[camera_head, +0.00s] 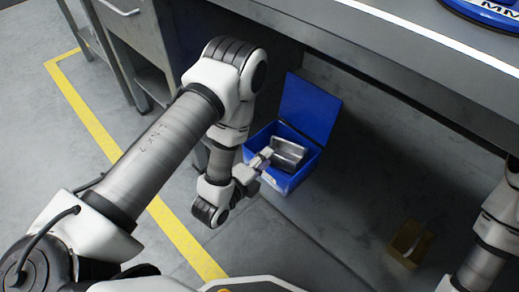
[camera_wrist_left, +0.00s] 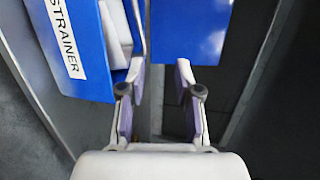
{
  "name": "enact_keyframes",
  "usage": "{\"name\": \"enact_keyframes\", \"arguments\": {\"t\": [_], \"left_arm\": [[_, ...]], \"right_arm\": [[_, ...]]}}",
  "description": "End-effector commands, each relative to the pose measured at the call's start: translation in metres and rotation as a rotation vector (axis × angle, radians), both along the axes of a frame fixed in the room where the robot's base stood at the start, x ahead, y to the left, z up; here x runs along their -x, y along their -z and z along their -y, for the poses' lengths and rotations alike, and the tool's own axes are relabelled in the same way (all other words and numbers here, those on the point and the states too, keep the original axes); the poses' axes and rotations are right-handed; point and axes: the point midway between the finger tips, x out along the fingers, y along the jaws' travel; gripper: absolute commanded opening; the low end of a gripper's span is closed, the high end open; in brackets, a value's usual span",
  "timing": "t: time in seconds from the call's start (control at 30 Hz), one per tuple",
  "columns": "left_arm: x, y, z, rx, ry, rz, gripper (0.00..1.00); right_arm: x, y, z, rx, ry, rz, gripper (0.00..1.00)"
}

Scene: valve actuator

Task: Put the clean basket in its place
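A metallic basket (camera_head: 288,154) sits in a blue box (camera_head: 290,184) on the floor under the workbench. The box's blue lid (camera_head: 309,106) stands open. My left gripper (camera_head: 266,156) is at the box's near left side, close to the basket. In the left wrist view its fingers (camera_wrist_left: 160,75) are apart with nothing clearly between them. There, the box wall (camera_wrist_left: 85,80) carries a label reading STRAINER, and part of the pale basket (camera_wrist_left: 115,35) shows beside the left fingertip. I cannot tell whether that finger touches it. My right gripper is out of view.
A small tan open box (camera_head: 408,243) stands on the floor at lower right, near my right arm. The workbench (camera_head: 400,45) overhangs the blue box, with a blue round object (camera_head: 488,10) on top. A grey drawer cabinet (camera_head: 135,35) stands at upper left. Floor between the boxes is clear.

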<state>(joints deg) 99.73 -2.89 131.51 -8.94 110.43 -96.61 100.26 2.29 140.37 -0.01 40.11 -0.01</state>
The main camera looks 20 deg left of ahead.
Motion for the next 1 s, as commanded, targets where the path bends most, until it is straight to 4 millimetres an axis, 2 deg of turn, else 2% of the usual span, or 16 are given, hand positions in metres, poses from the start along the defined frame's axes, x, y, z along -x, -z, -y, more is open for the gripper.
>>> {"name": "enact_keyframes", "arguments": {"t": [0.2,0.27,0.33,0.37,0.43,0.47,0.5,0.6,0.7,0.8,1.0], "left_arm": [[0.004,0.003,-0.002,0.016,-0.007,-0.021,0.33],[0.009,0.014,-0.004,0.072,-0.029,-0.091,0.33],[0.021,0.038,-0.011,0.196,-0.098,-0.252,0.33],[0.03,0.051,-0.014,0.269,-0.147,-0.343,0.33],[0.061,0.084,-0.025,0.464,-0.322,-0.584,0.33],[0.078,0.098,-0.03,0.552,-0.421,-0.687,0.33],[0.103,0.113,-0.036,0.663,-0.574,-0.816,0.33],[0.167,0.136,-0.047,0.881,-0.986,-1.047,0.33],[0.215,0.141,-0.053,0.996,-1.325,-1.147,0.33],[0.237,0.14,-0.054,1.036,-1.492,-1.172,0.33],[0.239,0.14,-0.054,1.043,-1.515,-1.173,0.33]], "right_arm": [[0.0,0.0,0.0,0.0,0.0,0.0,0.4],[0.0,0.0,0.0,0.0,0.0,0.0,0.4],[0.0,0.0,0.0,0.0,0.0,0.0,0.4],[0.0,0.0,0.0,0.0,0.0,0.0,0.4],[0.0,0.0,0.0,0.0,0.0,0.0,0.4],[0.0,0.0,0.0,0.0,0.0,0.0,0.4],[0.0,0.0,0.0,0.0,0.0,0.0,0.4],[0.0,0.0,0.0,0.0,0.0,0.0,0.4],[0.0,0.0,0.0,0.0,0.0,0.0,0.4],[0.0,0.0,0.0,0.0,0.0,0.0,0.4],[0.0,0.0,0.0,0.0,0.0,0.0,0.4]]}}
